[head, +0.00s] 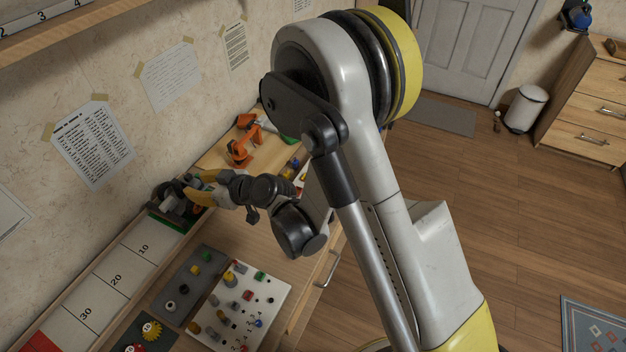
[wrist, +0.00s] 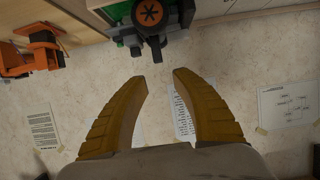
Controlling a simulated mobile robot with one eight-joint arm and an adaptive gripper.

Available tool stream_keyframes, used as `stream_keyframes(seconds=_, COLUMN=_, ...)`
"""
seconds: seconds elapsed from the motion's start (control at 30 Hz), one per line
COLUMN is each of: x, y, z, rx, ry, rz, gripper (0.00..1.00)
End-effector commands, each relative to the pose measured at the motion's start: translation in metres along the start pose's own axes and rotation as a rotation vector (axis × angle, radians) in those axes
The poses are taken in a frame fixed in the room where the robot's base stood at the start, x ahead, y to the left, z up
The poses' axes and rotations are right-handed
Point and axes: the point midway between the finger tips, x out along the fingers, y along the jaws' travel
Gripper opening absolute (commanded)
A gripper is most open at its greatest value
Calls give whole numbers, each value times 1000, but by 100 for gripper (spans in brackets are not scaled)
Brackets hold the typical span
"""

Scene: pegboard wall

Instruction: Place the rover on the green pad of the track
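The track (head: 112,278) is a pale strip along the wall with marks 10, 20 and 30. Its green pad (head: 170,223) shows as a narrow green edge at the far end. The dark grey rover (head: 170,200) appears over that green area, partly behind my gripper. In the wrist view the rover (wrist: 165,45) is at the top, cut off by the frame, with an orange-hubbed wheel. My gripper (head: 200,188) is beside the rover. In the wrist view my gripper (wrist: 160,75) is open, its yellow fingers apart with nothing between them. Exact wheel contact is hidden.
An orange robot-arm model (head: 243,145) stands beyond the rover; it also shows in the wrist view (wrist: 35,50). A grey board (head: 190,283) and a white peg board (head: 238,305) lie right of the track. The papered wall (head: 140,115) is close on the left.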

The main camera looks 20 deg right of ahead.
Motion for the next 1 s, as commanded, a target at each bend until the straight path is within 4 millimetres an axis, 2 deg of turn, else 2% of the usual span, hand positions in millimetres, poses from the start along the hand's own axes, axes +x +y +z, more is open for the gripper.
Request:
stream_keyframes(seconds=0.07, x=-6, y=4, z=-5, rx=6, ry=-11, rz=8, gripper=33)
stream_keyframes(seconds=0.17, x=-27, y=16, z=-19, rx=33, ry=-47, rz=31, gripper=33)
stream_keyframes(seconds=0.27, x=-64, y=32, z=-35, rx=77, ry=-108, rz=74, gripper=33)
stream_keyframes(seconds=0.47, x=-161, y=56, z=-52, rx=196, ry=-247, rz=201, gripper=33)
stream_keyframes(seconds=0.63, x=-252, y=61, z=-43, rx=306, ry=-357, rz=337, gripper=33)
stream_keyframes(seconds=0.8, x=-338, y=54, z=-17, rx=420, ry=-450, rz=491, gripper=33)
stream_keyframes(seconds=0.9, x=-376, y=48, z=0, rx=475, ry=-487, rz=571, gripper=33)
stream_keyframes(seconds=1.0, x=-402, y=44, z=13, rx=514, ry=-510, rz=629, gripper=33)
